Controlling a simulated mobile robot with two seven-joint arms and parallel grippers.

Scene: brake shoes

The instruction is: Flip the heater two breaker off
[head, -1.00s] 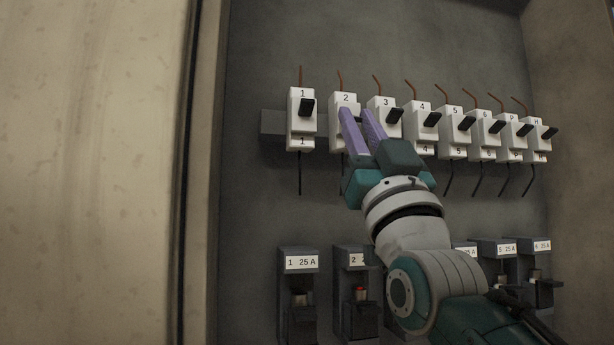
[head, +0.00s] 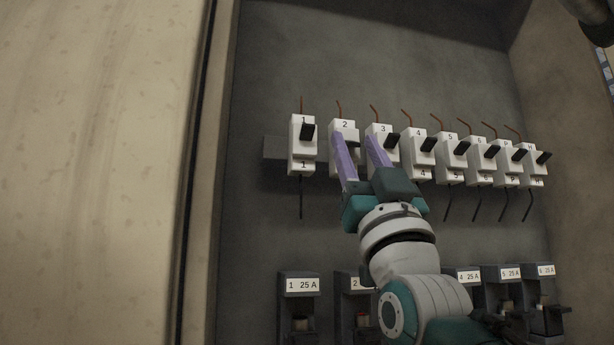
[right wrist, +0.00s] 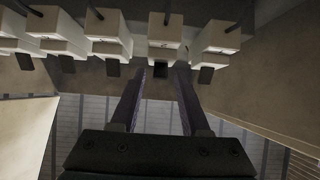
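A row of white breakers with black levers is fixed on the cabinet's back wall. The breaker marked 2 (head: 345,125) is second from the left in the head view. My right gripper (head: 355,138) is in front of it, its two purple fingers apart. One finger covers its left side and the other lies toward breaker 3 (head: 383,130). A dark lever of breaker 2 shows partly between the fingers; I cannot tell if they touch it. In the right wrist view the gripper (right wrist: 163,72) is also open, with a black piece between its fingertips. My left gripper is not in view.
Breaker 1 (head: 302,145) stands close on the left; several more breakers run to the right. Below is a row of fuse holders (head: 300,288), partly hidden by my right arm. The cabinet's left edge (head: 205,150) and right wall bound the space.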

